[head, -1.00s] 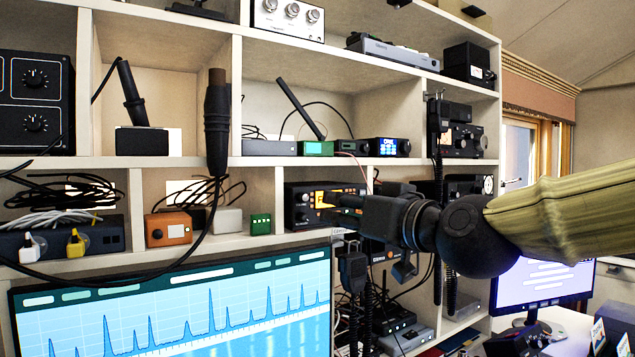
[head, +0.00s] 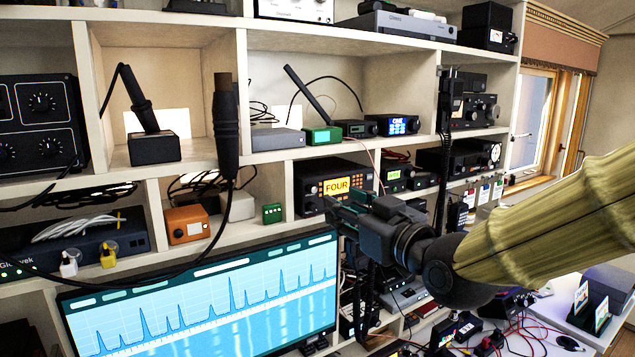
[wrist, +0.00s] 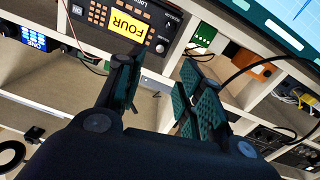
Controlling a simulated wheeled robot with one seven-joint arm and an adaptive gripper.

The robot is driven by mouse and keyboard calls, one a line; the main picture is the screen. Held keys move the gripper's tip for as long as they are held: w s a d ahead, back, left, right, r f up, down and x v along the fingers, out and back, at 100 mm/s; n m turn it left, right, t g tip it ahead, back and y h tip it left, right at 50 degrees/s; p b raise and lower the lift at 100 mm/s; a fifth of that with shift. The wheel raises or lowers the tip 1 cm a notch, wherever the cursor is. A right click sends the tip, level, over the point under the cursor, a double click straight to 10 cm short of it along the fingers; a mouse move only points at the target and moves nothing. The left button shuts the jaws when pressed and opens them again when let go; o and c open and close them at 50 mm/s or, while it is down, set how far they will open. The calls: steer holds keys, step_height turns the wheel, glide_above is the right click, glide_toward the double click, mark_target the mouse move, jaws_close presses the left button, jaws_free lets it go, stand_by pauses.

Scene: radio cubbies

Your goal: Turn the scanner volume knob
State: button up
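The scanner is a black radio (head: 362,177) with an orange display reading "FOUR", in a middle cubby above the monitor. It also shows, turned, at the top of the wrist view (wrist: 100,12). Small round knobs sit on its front; one knob (wrist: 161,48) shows beside the display in the wrist view. My gripper (head: 334,206) is just below and in front of the scanner in the head view.
A monitor (head: 215,300) with a spectrum plot stands below left. A black microphone (head: 226,130) on a cable hangs in front of the shelves. A small green box (head: 272,213) and an orange box (head: 187,224) sit left of the scanner.

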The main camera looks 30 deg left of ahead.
mark_target(314, 190)
steer(key=p+x, duration=0.3)
steer(key=x, duration=0.7)
steer(key=shift+w+a, duration=0.1)
steer(key=shift+a, duration=0.1)
steer(key=shift+c, duration=0.2)
jaws_close()
